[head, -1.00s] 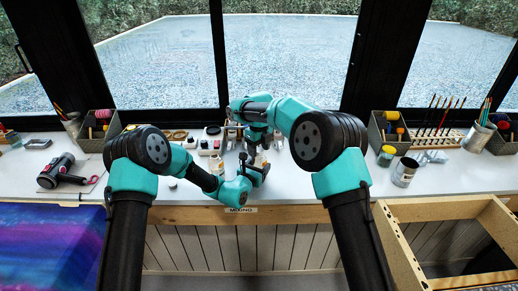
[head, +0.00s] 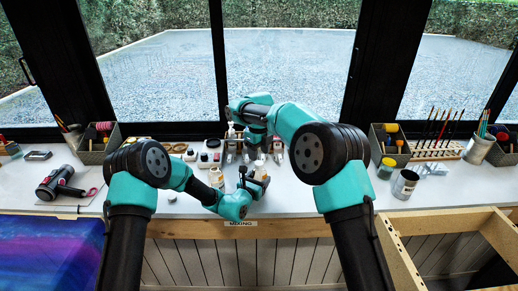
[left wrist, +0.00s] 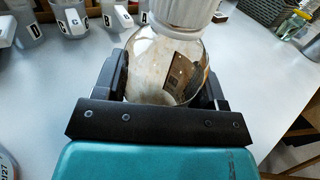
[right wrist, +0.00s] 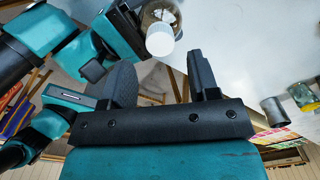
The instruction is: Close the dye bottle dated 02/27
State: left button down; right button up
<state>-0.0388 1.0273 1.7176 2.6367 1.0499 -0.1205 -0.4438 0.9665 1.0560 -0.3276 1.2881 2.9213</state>
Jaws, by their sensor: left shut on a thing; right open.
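My left gripper (head: 252,182) is shut on a clear glass bottle (left wrist: 165,70) with pale contents, a side label too small to read and a white ribbed cap (left wrist: 185,10) at its top. That white cap also shows in the right wrist view (right wrist: 160,40). My right gripper (right wrist: 160,88) is open and empty, with the capped bottle beyond its fingertips. In the head view the right gripper (head: 255,147) is just behind the held bottle. A label ending in "2/27" shows on another container (left wrist: 6,165) cut off at the left wrist view's lower left edge.
Lettered containers (left wrist: 72,20) stand behind the held bottle. Another bottle (head: 216,177) stands left of my left gripper. A hairdryer-like tool (head: 62,183) lies far left; a jar (head: 386,168) and tin (head: 405,184) stand right. The table's front edge (head: 290,225) is close.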

jog(key=n, duration=0.6)
jog(key=shift+r+n, duration=0.25)
jog(key=shift+n, duration=0.15)
jog(key=n, duration=0.6)
jog(key=shift+r, duration=0.25)
jog(key=n, duration=0.4)
jog(key=shift+r, duration=0.15)
jog(key=n, duration=0.4)
jog(key=shift+r, duration=0.1)
jog(key=n, duration=0.6)
jog(key=shift+r+n, duration=0.25)
jog(key=shift+n, duration=0.15)
jog(key=n, duration=0.5)
jog(key=shift+r, duration=0.2)
jog(key=n, duration=0.4)
jog(key=shift+r, duration=0.1)
jog(key=n, duration=0.4)
jog(key=shift+r, duration=0.15)
jog(key=n, duration=0.4)
jog(key=shift+r+n, duration=0.15)
jog(key=shift+n, duration=0.15)
